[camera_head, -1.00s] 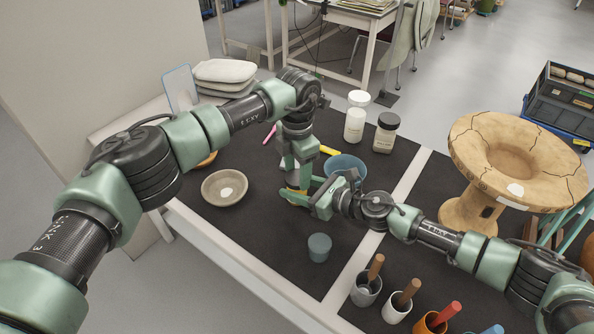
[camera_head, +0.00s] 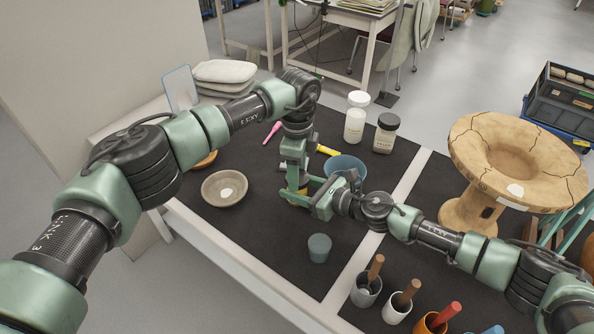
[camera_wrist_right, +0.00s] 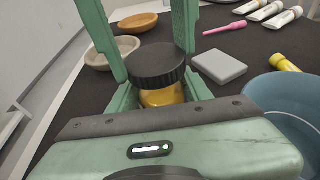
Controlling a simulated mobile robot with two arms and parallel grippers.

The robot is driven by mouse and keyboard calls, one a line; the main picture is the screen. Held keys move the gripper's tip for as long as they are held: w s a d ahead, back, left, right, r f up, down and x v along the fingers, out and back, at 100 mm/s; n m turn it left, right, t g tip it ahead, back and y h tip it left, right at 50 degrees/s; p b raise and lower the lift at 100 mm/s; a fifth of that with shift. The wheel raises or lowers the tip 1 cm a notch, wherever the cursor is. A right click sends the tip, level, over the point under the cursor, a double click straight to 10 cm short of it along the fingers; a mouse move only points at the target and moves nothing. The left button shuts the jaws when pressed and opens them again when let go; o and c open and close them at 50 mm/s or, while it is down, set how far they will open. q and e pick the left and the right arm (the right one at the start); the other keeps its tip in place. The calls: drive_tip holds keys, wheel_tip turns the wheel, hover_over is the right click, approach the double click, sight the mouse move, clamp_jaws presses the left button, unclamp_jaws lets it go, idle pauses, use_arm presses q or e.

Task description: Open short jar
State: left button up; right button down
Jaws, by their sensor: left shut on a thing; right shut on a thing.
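The short jar (camera_wrist_right: 163,97) has an amber body and a wide black ribbed lid (camera_wrist_right: 158,64). It stands on the dark mat, mostly hidden by my grippers in the head view. My left gripper (camera_head: 296,183) comes down from above, shut on the lid, with a finger on each side of it in the wrist view. My right gripper (camera_head: 301,195) comes in low from the right, shut on the jar's body. The lid sits right above the body, and I cannot tell whether there is a gap between them.
A blue bowl (camera_head: 346,163) stands close to the right, and a shallow clay bowl (camera_head: 225,187) to the left. A grey block (camera_wrist_right: 219,66) lies beside the jar. A grey-blue cup (camera_head: 319,247) stands in front. White-lidded (camera_head: 355,117) and dark-lidded (camera_head: 386,132) jars stand behind.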

use_arm(q)
drive_tip(key=shift+r, duration=0.15)
idle(0.6)
drive_tip(key=shift+r, duration=1)
use_arm(e)
drive_tip(key=shift+s, duration=0.1)
use_arm(q)
drive_tip(key=shift+r, duration=2)
use_arm(e)
drive_tip(key=c, duration=0.6)
unclamp_jaws()
drive_tip(key=shift+o, duration=0.2)
